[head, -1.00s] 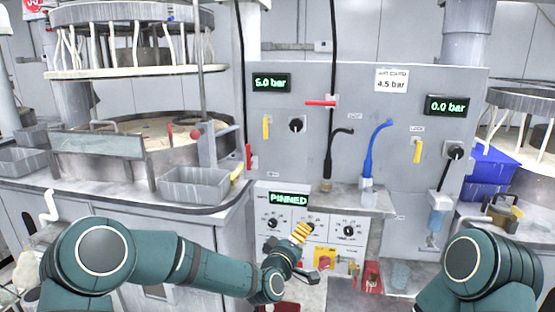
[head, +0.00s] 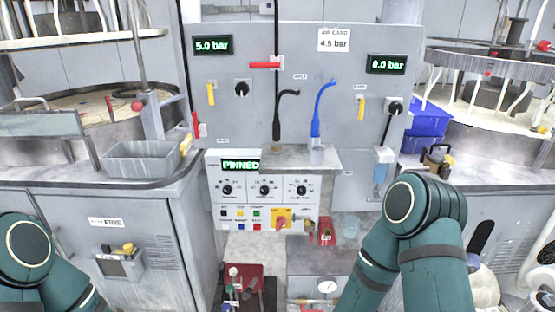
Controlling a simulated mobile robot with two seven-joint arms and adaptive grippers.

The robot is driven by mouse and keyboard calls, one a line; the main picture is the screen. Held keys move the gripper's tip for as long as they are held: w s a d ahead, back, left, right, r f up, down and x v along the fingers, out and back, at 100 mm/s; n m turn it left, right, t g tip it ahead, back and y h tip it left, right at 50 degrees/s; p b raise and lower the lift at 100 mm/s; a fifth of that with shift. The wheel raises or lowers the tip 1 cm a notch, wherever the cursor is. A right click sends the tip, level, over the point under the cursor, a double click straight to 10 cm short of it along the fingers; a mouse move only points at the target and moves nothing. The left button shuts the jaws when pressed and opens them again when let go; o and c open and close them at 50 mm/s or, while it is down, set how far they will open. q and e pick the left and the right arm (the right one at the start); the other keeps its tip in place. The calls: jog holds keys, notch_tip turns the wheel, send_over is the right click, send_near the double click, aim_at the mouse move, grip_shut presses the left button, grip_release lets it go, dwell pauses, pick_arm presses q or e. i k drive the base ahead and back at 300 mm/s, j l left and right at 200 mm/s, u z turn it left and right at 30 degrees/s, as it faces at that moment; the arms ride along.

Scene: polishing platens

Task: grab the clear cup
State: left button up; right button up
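The clear cup (head: 348,228) appears as a small, pale see-through vessel low in the middle of the head view. It stands on a grey surface below the control panel, just right of a red object (head: 325,232). My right arm comes down close to the right of it, with a gap between. My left arm is at the lower left corner, far from the cup. Both grippers are outside the picture, so their fingers are hidden.
The control panel (head: 262,190) with knobs and a PINNED display stands behind and left of the cup. A small ledge (head: 300,158) juts out above. A red bin (head: 243,275) with several items and a round gauge (head: 326,287) are lower down.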

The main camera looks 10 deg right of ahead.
aim_at(351, 227)
jog(key=z, duration=2.4)
jog(key=j+z, duration=0.25)
jog(key=j, duration=0.65)
jog(key=k, duration=0.05)
